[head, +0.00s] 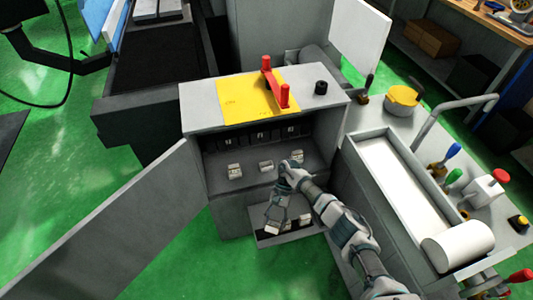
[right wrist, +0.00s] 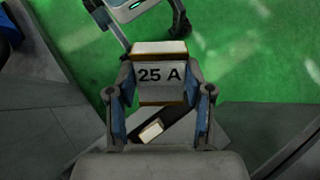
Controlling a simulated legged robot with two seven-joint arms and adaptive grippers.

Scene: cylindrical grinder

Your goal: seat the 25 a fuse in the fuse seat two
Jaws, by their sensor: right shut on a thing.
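The 25 A fuse (right wrist: 162,75), a pale block with dark "25 A" lettering and brownish edges, sits between the fingers of my right gripper (right wrist: 161,95). In the head view, my right gripper (head: 276,218) hangs down in front of the cabinet, over the low tray (head: 263,241); the held fuse is hard to make out there. Three pale fuse seats stand in a row on the cabinet's inner shelf: left (head: 234,171), middle (head: 266,166) and right (head: 297,156). The middle one is likely seat two, but the labels above are too small to read.
Small pale blocks (head: 304,219) lie in the low tray; one block (right wrist: 151,131) shows below the held fuse. The grey cabinet door (head: 125,225) stands open at left. A red handle (head: 275,85) tops the cabinet. A machine bench (head: 395,190) stands close at right.

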